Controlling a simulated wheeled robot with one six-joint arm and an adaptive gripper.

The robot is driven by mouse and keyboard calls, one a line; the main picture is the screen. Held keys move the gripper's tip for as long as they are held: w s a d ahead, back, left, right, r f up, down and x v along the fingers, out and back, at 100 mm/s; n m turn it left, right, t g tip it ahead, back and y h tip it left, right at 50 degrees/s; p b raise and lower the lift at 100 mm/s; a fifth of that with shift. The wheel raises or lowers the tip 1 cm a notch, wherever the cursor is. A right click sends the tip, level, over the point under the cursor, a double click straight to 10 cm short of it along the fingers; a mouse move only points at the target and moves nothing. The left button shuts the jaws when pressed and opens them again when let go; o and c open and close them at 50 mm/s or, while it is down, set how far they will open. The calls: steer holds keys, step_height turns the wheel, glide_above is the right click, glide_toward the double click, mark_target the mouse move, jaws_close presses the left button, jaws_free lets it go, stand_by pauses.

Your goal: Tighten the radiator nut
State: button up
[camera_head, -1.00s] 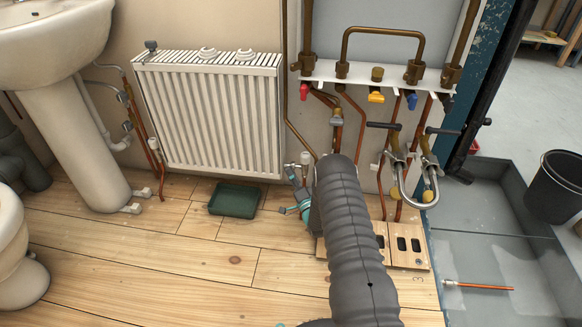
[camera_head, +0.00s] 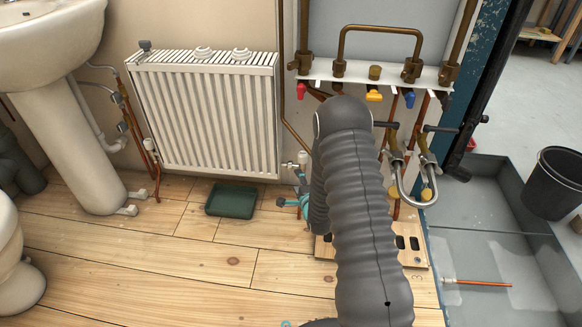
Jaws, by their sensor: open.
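The white radiator (camera_head: 205,115) hangs on the wall left of centre. At its lower right corner is a small valve with a white cap (camera_head: 303,158) and a short metal fitting (camera_head: 291,166) leading to the radiator; the nut there is too small to make out clearly. My gripper (camera_head: 289,190), with teal and grey parts, is just below this fitting, close to the floor. Its jaws look apart and empty, but my grey arm hides much of it. I cannot tell whether it touches the fitting. Another white-capped valve (camera_head: 149,145) is at the radiator's lower left.
A dark green tray (camera_head: 231,201) lies on the wooden floor below the radiator. A sink pedestal (camera_head: 75,150) stands at left. A black bucket (camera_head: 553,183) stands far right.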

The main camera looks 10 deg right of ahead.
mark_target(291, 168)
steer(key=b+x, duration=0.1)
steer(key=x, duration=1.1)
steer(key=shift+w, duration=0.15)
